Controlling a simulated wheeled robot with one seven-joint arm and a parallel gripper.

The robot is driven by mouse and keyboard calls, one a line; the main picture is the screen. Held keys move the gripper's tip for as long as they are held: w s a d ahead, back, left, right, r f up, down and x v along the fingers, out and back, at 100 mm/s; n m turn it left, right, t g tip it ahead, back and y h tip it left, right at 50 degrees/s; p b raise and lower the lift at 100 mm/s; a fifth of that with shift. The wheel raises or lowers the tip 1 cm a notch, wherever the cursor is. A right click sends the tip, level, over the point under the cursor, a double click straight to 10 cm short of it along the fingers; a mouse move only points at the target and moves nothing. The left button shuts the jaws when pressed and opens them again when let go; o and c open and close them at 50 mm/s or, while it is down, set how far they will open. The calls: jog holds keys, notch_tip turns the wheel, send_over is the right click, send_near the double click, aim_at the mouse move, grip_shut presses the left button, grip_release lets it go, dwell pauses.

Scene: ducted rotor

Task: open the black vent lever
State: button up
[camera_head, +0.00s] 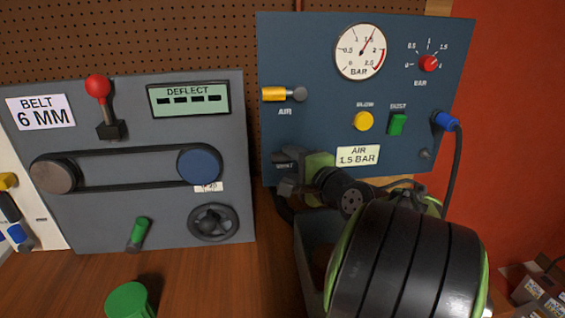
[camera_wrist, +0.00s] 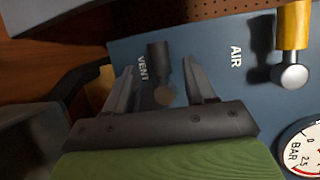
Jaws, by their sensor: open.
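The black vent lever (camera_wrist: 158,62) shows in the wrist view beside the VENT label (camera_wrist: 142,69) on the blue panel. It has a short dark handle and a round, dark brownish knob. My gripper (camera_wrist: 160,70) is open, with one finger on each side of the lever; a gap shows on both sides and neither finger visibly grips it. In the head view my gripper (camera_head: 288,173) is at the lower left of the blue panel (camera_head: 315,60), partly covering the VENT label; the lever is hard to make out there.
A yellow AIR lever (camera_head: 276,94) sits above the vent area, and a pressure gauge (camera_head: 360,52) is at the upper panel. A grey belt board (camera_head: 130,120) stands to the left. A green cylinder (camera_head: 128,300) is on the wooden bench. A blue hose fitting (camera_head: 445,121) is at the right.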

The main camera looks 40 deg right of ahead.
aim_at(283, 160)
jog(key=x, duration=0.4)
jog(key=shift+w, duration=0.1)
grip_shut()
